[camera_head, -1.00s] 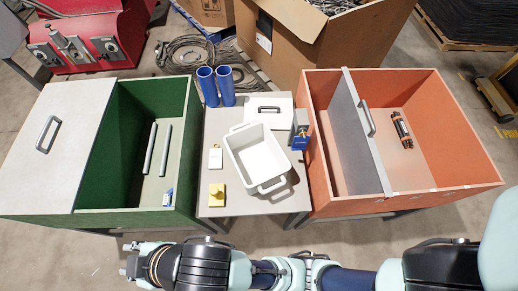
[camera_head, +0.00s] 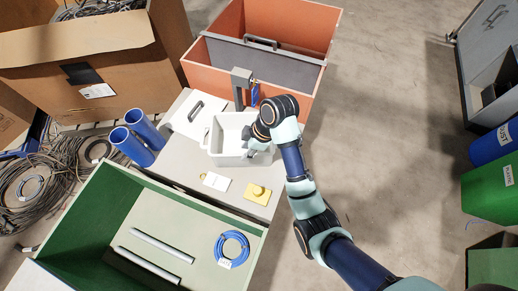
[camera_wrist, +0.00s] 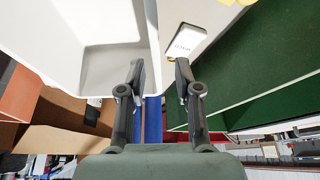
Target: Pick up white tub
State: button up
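The white tub (camera_head: 226,153) stands upright on the grey table, with handles at its ends. It appears empty. In the wrist view its wall (camera_wrist: 105,22) fills the upper left. My gripper (camera_wrist: 157,66) is open, with a clear gap between its two fingers. The left finger overlaps the tub's inside and the right finger is outside, so they appear to straddle the tub's wall. Contact cannot be told. In the head view my gripper (camera_head: 251,149) is at the tub's right side, partly hidden by my wrist.
A white box (camera_head: 216,181) and a yellow block (camera_head: 257,194) lie on the table (camera_head: 190,160). A white lid (camera_head: 185,116) and two blue cylinders (camera_head: 134,138) are to the left. A grey post (camera_head: 240,84) stands behind the tub. Green (camera_head: 82,215) and orange (camera_head: 312,24) bins flank the table.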

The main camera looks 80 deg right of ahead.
jog(key=shift+w+d+f, duration=0.15)
jog(key=shift+d+f, duration=0.1)
jog(key=shift+d, duration=0.1)
jog(key=shift+b+x, duration=0.6)
jog(key=shift+x, duration=0.45)
jog(key=b+x, duration=0.2)
jog(key=x, duration=0.1)
jog(key=b+x, duration=0.1)
jog(key=x, duration=0.1)
jog(key=shift+s+f, duration=0.1)
jog(key=shift+s, duration=0.25)
jog(key=shift+w+f, duration=0.1)
jog(key=shift+f, duration=0.05)
grip_shut()
jog(key=shift+r, duration=0.2)
